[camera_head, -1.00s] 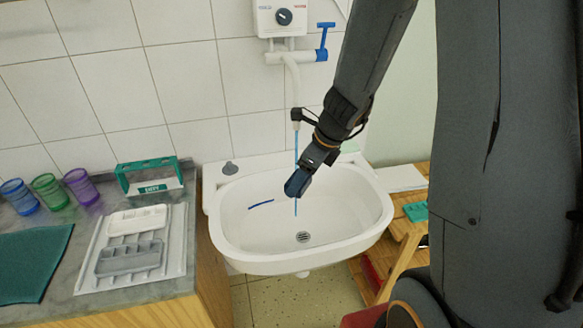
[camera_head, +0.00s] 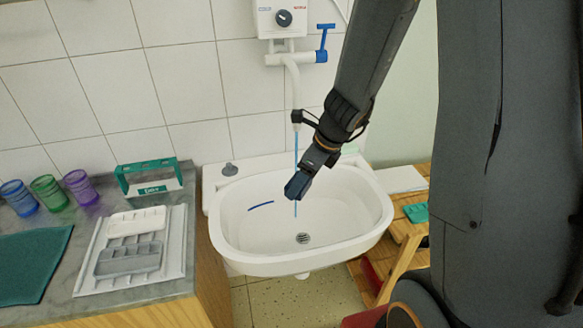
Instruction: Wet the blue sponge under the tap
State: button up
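My gripper (camera_head: 299,182) is over the white sink (camera_head: 232,240), below the tap (camera_head: 293,85). A dark blue object, which looks like the blue sponge (camera_head: 296,188), is at the fingertips, and my gripper appears shut on it. The fingers themselves are hard to make out. A thin blue stream of water (camera_head: 296,148) runs from the tap spout down behind or onto the sponge, and a short piece of it shows below. I cannot tell exactly where it meets the sponge. The tap's blue lever (camera_head: 323,38) stands upright on the right.
A counter on the left holds blue, green and purple cups (camera_head: 80,186), a green-framed holder (camera_head: 148,176), trays (camera_head: 130,257) and a teal cloth (camera_head: 32,262). A thin blue strip (camera_head: 261,205) lies in the basin. A wooden shelf (camera_head: 400,262) stands right of the sink.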

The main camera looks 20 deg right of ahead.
aim_at(308, 181)
dwell(0.3)
jog(key=s+r+p, duration=0.1)
jog(key=s+r, duration=0.1)
jog(key=s+r+p, duration=0.2)
jog(key=s, duration=0.1)
dwell(0.5)
jog(key=shift+a, duration=0.1)
dwell(0.5)
